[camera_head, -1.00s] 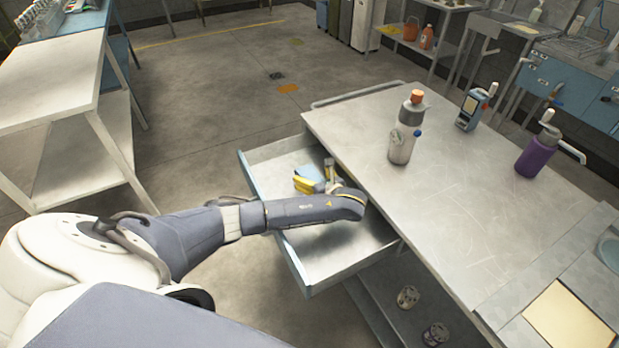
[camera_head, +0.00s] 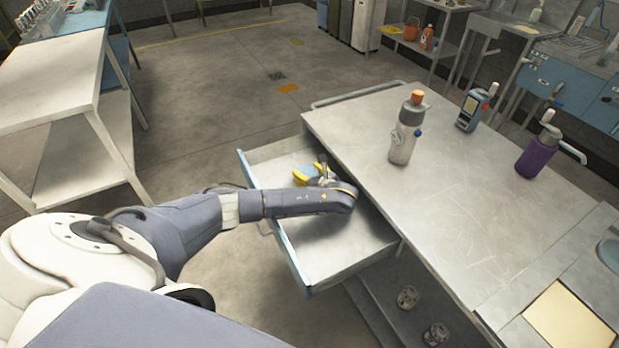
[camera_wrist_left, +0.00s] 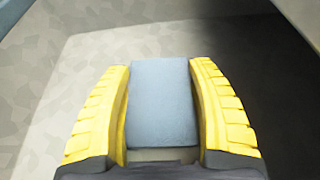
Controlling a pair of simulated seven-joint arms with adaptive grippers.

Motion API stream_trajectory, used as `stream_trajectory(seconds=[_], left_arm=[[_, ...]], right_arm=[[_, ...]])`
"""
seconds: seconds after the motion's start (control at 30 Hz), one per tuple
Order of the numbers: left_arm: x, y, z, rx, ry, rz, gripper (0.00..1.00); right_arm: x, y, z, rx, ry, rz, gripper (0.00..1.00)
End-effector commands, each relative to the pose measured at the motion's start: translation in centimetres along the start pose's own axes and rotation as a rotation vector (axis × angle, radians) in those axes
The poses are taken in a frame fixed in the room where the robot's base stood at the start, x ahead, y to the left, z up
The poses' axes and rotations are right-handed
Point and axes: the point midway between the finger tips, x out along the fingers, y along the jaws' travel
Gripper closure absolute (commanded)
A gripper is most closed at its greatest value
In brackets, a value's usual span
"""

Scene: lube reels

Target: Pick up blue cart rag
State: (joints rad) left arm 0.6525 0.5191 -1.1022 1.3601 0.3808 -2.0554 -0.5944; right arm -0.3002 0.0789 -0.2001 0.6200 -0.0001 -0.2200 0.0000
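The blue cart rag (camera_wrist_left: 162,105) is a folded light-blue block. It fills the space between the yellow fingers of my left gripper (camera_wrist_left: 160,90) in the left wrist view, with both fingers against its sides. In the head view the left gripper (camera_head: 311,174) is low inside the open drawer (camera_head: 335,272) of the metal cart. Only a small patch of the rag shows there between the fingers. I cannot tell whether the rag is off the drawer floor. My right gripper is not in view.
The cart top (camera_head: 470,200) carries a grey bottle with an orange cap (camera_head: 404,130), a handheld device (camera_head: 472,108) and a purple bottle (camera_head: 537,152). Two cans sit on the lower shelf (camera_head: 410,325). The near part of the drawer is bare.

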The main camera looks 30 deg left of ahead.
Motion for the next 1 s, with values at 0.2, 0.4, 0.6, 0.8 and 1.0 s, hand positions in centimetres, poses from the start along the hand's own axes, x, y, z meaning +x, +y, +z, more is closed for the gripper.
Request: stream_trajectory(seconds=[0.2,0.4,0.6,0.8,1.0], left_arm=[[0.0,0.0,0.0,0.000,0.000,0.000,0.71],[0.0,0.0,0.0,0.000,0.000,0.000,0.72],[-0.2,0.0,0.4,0.000,0.000,-0.001,0.72],[-0.9,0.0,2.1,-0.002,0.001,-0.001,0.72],[-2.6,0.0,6.1,-0.005,0.001,-0.002,0.72]], right_arm=[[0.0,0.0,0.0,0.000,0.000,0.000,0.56],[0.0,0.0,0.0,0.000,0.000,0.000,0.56],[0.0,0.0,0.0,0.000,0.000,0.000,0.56],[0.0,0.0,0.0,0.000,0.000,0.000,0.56],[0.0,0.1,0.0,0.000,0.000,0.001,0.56]])
